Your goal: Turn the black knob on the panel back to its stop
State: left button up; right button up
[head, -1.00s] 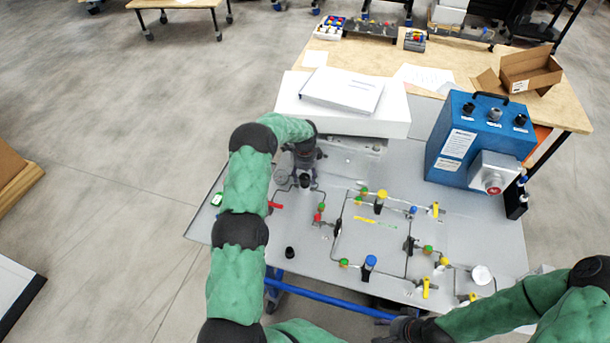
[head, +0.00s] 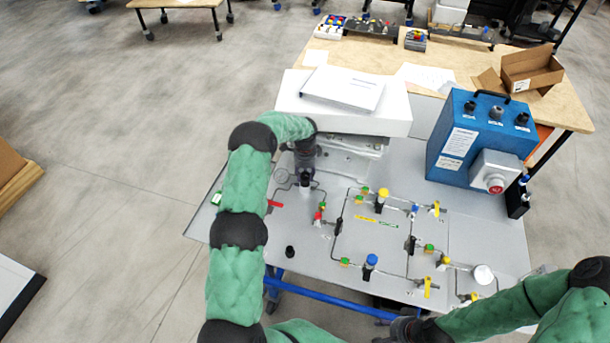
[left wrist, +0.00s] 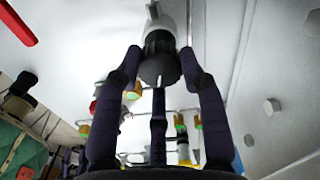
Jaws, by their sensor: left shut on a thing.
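The black knob (left wrist: 158,68) shows in the left wrist view, with a white line on its face and a pale grey body behind it. The fingers of my left gripper (left wrist: 160,66) stand on both sides of the knob and are shut on it, with a third finger below. In the head view my left gripper (head: 305,176) is low over the back left of the grey panel (head: 300,220); it and the arm hide most of the knob there. My right gripper (head: 398,331) is at the bottom edge, dark and partly cut off; its fingers cannot be made out.
A second black knob (head: 290,252) stands near the panel's front left. Thin pipes with coloured fittings and yellow-handled valves (head: 427,287) cover the middle and right. A white box (head: 345,105) stands close behind my left gripper. A blue box (head: 472,145) stands at the back right.

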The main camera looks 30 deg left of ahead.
pick_arm(q)
jog(key=n+b, duration=0.1)
jog(key=n, duration=0.1)
jog(key=shift+w+f+n+b, duration=0.1)
jog(key=shift+n+b, duration=0.2)
jog(key=shift+b, duration=0.1)
jog(key=n+b, duration=0.2)
jog(key=n, duration=0.1)
jog(key=shift+n, duration=0.3)
jog(key=n+b, duration=0.2)
jog(key=n, duration=0.4)
jog(key=n+b, duration=0.1)
jog(key=n, duration=0.3)
jog(key=shift+n, duration=0.4)
jog(key=shift+w+a+r+n+b, duration=0.15)
jog(key=shift+n+b, duration=0.1)
jog(key=shift+n, duration=0.9)
jog(key=shift+s+d+r+n+b, duration=0.1)
jog(key=shift+n+b, duration=0.1)
jog(key=shift+n, duration=0.95)
jog(key=shift+a, duration=0.1)
jog(key=o, duration=1.1)
jog(key=shift+o, duration=0.2)
jog(key=shift+f, duration=0.1)
